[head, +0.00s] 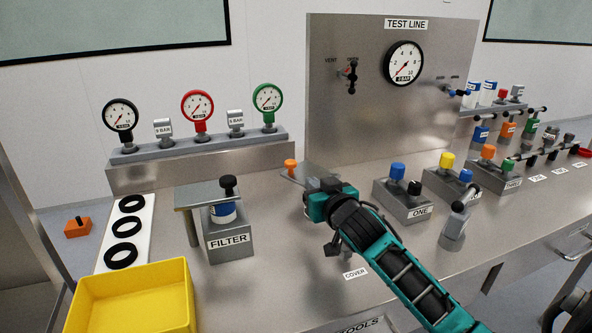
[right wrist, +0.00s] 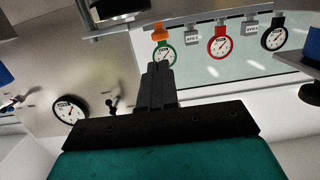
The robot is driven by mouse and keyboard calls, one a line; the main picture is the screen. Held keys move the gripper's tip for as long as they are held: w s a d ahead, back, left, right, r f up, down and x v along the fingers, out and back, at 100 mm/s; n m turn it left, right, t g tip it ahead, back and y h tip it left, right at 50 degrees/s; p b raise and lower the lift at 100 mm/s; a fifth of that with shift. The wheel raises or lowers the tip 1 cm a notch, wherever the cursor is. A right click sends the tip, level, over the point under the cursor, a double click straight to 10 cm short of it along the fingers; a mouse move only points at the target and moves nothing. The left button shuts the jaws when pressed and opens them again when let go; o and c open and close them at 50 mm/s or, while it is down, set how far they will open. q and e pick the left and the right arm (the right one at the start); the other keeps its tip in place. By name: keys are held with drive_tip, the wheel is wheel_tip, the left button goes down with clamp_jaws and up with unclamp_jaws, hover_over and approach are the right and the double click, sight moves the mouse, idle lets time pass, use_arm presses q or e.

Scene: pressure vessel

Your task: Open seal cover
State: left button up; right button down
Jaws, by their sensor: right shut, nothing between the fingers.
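A flat grey metal plate (head: 318,173) with an orange knob (head: 290,166) at its left end lies behind my right gripper; it looks like the seal cover, but my gripper hides much of it. A label reading COVER (head: 355,273) is on the bench in front. My right gripper (head: 316,203) is shut and empty, close in front of the plate; whether they touch I cannot tell. In the right wrist view the shut fingers (right wrist: 156,85) point towards the orange knob (right wrist: 158,33) and the plate (right wrist: 118,20), apart from both in the picture. My left gripper is not in view.
The FILTER box (head: 229,243) stands left, the ONE block (head: 405,204) right, with a grey lever post (head: 454,228) beside it. A yellow bin (head: 133,300) and black rings (head: 126,226) are at the left. The TEST LINE panel (head: 340,110) rises behind. Bench between FILTER and COVER is clear.

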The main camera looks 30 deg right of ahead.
approach(292, 167)
drive_tip(key=x, duration=0.5)
drive_tip(key=shift+w+d+r, duration=0.1)
drive_tip(key=shift+w+d, duration=0.15)
drive_tip(key=shift+w, duration=0.6)
